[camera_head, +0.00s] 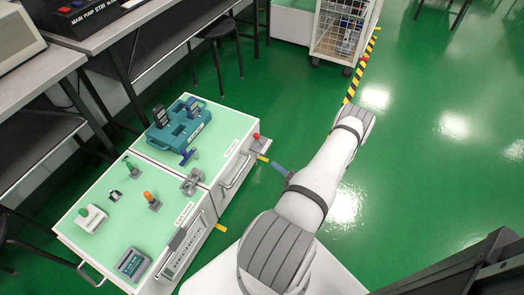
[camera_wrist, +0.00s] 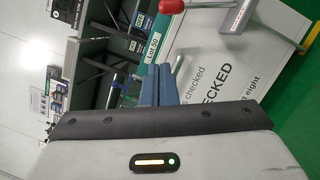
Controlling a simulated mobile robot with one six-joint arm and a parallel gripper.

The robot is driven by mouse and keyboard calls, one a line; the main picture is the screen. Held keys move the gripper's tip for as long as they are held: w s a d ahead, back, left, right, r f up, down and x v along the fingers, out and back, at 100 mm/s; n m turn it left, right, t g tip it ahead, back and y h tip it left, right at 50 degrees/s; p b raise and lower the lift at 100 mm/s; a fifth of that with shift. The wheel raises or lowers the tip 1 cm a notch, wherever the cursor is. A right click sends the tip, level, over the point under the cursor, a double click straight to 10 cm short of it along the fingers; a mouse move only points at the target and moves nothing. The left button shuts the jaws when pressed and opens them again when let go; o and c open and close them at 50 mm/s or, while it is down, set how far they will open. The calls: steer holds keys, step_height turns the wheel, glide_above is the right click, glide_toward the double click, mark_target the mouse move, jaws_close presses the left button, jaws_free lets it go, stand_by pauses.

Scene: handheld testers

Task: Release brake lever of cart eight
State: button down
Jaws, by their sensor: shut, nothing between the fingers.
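Cart eight (camera_wrist: 235,85) shows a pale front panel in the wrist view, with lettering that reads "CHECKED" and "eight". In the head view it appears to be the farther cart (camera_head: 221,126), with a light green top. A lever with a red knob (camera_head: 257,136) stands at its right front corner. The red knob also shows at the top of the wrist view (camera_wrist: 171,6), with a metal rod beneath it. My gripper (camera_head: 277,167) is shut and empty, its blue fingers (camera_wrist: 157,70) pointing toward the cart front. It is a little below and right of the lever, apparently apart from it.
A teal holder (camera_head: 178,127) with dark testers sits on the farther cart. The nearer cart (camera_head: 115,215) carries several small devices. A wire cage trolley (camera_head: 340,30) stands at the back. Workbenches (camera_head: 100,35) line the left. Green floor (camera_head: 420,120) is open on the right.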

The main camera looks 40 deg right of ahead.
steer(key=shift+s+d+f+m+h, duration=0.1)
steer(key=shift+s+f+m+h, duration=0.25)
steer(key=shift+f, duration=0.15)
steer(key=shift+s+d+f+m+h, duration=0.1)
steer(key=shift+s+f+m+h, duration=0.1)
steer(key=shift+f+m+h, duration=0.25)
steer(key=w+d+r+b, duration=0.1)
steer(key=w+r+b, duration=0.1)
steer(key=w, duration=1.1)
steer(key=shift+r+b, duration=0.35)
steer(key=shift+b, duration=0.35)
steer(key=shift+s+d, duration=0.1)
steer(key=shift+d, duration=0.1)
